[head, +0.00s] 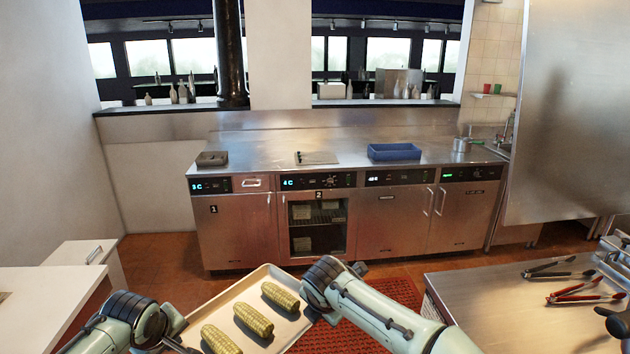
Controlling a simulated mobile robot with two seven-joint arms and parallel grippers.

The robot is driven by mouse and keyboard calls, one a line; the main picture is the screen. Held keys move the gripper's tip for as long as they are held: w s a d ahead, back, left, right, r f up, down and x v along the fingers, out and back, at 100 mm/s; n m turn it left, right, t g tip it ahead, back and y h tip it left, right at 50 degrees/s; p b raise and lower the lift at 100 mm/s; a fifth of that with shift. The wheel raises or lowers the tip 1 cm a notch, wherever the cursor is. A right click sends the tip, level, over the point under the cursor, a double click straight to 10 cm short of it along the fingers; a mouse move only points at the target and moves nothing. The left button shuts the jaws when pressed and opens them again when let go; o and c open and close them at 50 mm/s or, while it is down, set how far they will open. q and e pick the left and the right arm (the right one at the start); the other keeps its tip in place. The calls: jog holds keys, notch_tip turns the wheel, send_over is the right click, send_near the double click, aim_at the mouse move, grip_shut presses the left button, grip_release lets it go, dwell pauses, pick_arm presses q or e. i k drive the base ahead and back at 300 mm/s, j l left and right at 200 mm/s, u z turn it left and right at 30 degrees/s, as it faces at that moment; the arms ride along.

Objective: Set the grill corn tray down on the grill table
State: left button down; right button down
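The corn tray (230,297), a shallow beige tray, is at the bottom of the head view with several yellow corn cobs (253,320) lying in it. It is held up over the floor between my two arms, and its near part is cut off by the frame. My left gripper (178,344) is at the tray's left edge. My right gripper (316,300) is at its right edge. Both appear shut on the tray, though the fingers are mostly hidden. A steel table (480,318) stands at the lower right; I cannot tell whether it is the grill table.
Tongs (575,292) lie on the right-hand steel table; its near left part is bare. A white counter (40,292) stands left. A red mat (400,292) covers the floor between.

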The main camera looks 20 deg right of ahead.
aim_at(518, 328)
jog(key=i+z, duration=0.15)
jog(key=i, duration=0.6)
jog(key=i+z, duration=0.2)
jog(key=i, duration=0.6)
jog(key=i+j+z, duration=0.15)
jog(key=i, duration=0.6)
jog(key=i+z, duration=0.15)
jog(key=z, duration=0.35)
jog(key=i+j+z, duration=0.15)
jog(key=z, duration=0.3)
jog(key=i+j+z, duration=0.1)
jog(key=z, duration=0.4)
jog(key=j+z, duration=0.25)
jog(key=z, duration=0.25)
jog(key=i+j+z, duration=0.1)
jog(key=j+z, duration=0.15)
jog(key=z, duration=0.2)
jog(key=j+z, duration=0.25)
jog(key=z, duration=0.25)
jog(key=j+z, duration=0.2)
jog(key=z, duration=0.3)
jog(key=k+j+z, duration=0.1)
jog(key=z, duration=0.35)
jog(key=j, duration=0.1)
